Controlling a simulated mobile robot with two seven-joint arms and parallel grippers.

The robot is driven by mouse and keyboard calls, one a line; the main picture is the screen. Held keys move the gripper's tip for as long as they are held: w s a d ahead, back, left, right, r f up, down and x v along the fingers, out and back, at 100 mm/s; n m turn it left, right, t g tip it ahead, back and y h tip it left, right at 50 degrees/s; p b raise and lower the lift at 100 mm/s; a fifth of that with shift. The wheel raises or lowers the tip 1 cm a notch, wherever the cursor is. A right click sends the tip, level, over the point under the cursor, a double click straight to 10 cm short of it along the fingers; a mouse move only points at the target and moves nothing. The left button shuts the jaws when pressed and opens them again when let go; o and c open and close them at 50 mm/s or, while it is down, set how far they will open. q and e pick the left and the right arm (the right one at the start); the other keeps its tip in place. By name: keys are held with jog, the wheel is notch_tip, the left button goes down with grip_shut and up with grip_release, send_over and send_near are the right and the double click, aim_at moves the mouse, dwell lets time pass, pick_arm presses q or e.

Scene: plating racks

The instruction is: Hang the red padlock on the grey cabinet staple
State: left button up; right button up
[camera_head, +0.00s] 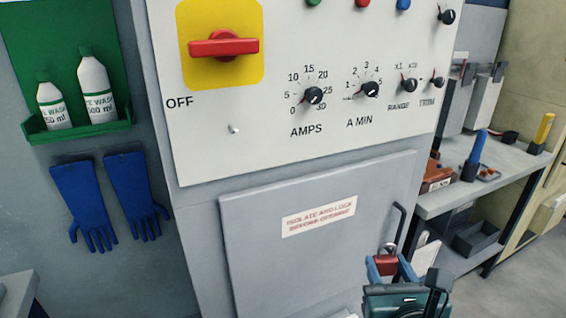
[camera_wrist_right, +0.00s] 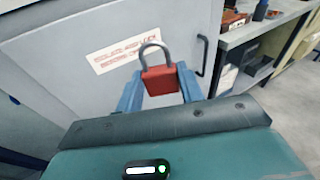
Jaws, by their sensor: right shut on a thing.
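The red padlock (camera_head: 386,267) is held between the blue fingers of my right gripper (camera_head: 388,270), in front of the lower right of the grey cabinet door (camera_head: 260,262). In the right wrist view the padlock (camera_wrist_right: 161,80) is upright, its grey shackle arching above the fingers of the right gripper (camera_wrist_right: 160,88). The shackle touches nothing that I can see. A small pale metal fitting (camera_head: 233,128) sticks out of the cabinet front below the red switch; it is too small to tell if it is the staple. My left gripper is not in view.
The cabinet front has a red switch (camera_head: 224,46) on a yellow plate and several black knobs. The door has a dark handle (camera_head: 396,236) near the padlock. Blue gloves (camera_head: 82,202) and a green bottle shelf (camera_head: 80,132) are left. A workbench (camera_head: 450,198) stands right.

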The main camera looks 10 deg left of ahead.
pick_arm(q)
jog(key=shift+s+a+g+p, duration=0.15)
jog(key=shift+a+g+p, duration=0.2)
jog(key=shift+p, duration=0.65)
pick_arm(e)
jog(key=s+a+r+n+g+y, duration=0.1)
jog(key=a+r+n+y, duration=0.5)
jog(key=a+r, duration=1.2)
jog(key=shift+s+a+n+g, duration=0.3)
jog(key=shift+a+g, duration=0.3)
jog(key=shift+a, duration=0.55)
jog(key=shift+w, duration=0.1)
